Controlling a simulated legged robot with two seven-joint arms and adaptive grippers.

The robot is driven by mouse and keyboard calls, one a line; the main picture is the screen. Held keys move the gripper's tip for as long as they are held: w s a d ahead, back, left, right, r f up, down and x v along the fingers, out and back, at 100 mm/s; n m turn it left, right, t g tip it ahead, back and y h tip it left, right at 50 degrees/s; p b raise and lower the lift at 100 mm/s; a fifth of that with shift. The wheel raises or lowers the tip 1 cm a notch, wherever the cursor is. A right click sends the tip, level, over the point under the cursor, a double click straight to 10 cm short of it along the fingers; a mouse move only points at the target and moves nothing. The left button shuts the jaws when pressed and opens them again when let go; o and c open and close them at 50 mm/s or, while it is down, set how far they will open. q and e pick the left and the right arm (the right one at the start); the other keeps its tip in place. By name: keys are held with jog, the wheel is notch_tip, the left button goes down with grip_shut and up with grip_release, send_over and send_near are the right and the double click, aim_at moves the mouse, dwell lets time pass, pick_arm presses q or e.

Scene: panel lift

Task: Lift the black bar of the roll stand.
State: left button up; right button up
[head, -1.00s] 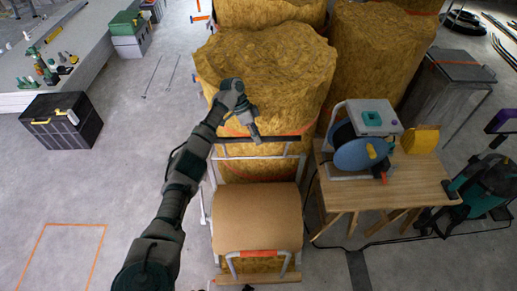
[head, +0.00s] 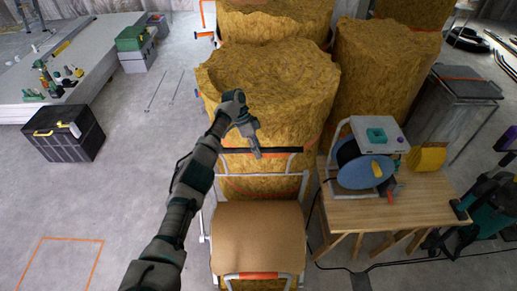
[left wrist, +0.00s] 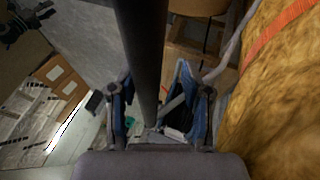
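The roll stand (head: 303,188) is a pale grey tube frame with a wide brown roll (head: 257,235) at its front. Its black bar (head: 285,150) lies across the back of the frame, close to a yellow bale. My left gripper (head: 257,153) reaches down onto the bar near its middle. In the left wrist view the black bar (left wrist: 141,50) runs between the two blue fingers of the left gripper (left wrist: 151,105). The fingers are apart, with a visible gap beside the bar. My right gripper shows in neither view.
Large yellow bales (head: 268,85) stand close behind the stand. A wooden table (head: 400,210) with a blue reel machine (head: 362,172) is close on the right. A black crate (head: 62,127) is at the left. The floor left of the stand is clear.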

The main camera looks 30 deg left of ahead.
pick_arm(q)
jog(key=shift+r, duration=0.45)
notch_tip(320, 180, up, 10)
jog(key=shift+w+a+f, duration=0.15)
jog(key=shift+a+f, duration=0.1)
jog(key=shift+a, duration=0.05)
dwell(0.5)
